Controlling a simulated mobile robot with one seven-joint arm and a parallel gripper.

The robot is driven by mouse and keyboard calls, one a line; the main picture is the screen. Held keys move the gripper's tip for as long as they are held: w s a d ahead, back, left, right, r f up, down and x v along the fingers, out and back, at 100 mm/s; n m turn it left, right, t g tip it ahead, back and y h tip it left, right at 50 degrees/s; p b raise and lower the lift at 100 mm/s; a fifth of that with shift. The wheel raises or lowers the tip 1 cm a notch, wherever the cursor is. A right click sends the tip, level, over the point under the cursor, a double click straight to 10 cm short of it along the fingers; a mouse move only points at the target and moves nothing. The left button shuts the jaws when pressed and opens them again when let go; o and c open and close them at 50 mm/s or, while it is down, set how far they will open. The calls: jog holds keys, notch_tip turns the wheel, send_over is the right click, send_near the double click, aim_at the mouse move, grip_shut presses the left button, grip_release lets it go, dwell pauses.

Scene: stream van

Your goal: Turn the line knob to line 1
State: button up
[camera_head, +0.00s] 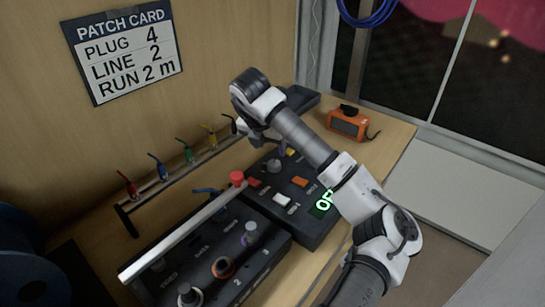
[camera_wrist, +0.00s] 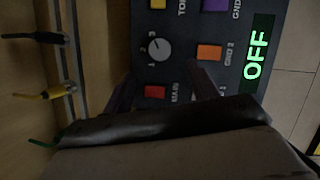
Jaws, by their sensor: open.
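The line knob (camera_wrist: 160,50) is a round grey knob on a dark control panel, with small numbers printed beside it. Its pointer is too small to read surely. In the head view the knob (camera_head: 274,166) shows just below my gripper (camera_head: 268,143). In the wrist view my gripper (camera_wrist: 163,88) is open and empty, its two dark fingers pointing at the panel. The knob lies beyond the fingertips, about between them and apart from them. The patch card (camera_head: 122,50) on the wall reads plug 4, line 2, run 2 m.
A red button (camera_wrist: 155,92), an orange button (camera_wrist: 208,52) and a green OFF display (camera_wrist: 257,55) sit close to the knob. A rack of coloured plugs (camera_head: 165,183) stands left, a long pale bar (camera_head: 185,230) in front. An orange device (camera_head: 348,124) stands at the back right.

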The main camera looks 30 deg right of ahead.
aim_at(274, 163)
jog(key=p+x, duration=0.2)
jog(key=x, duration=0.7)
jog(key=c, duration=1)
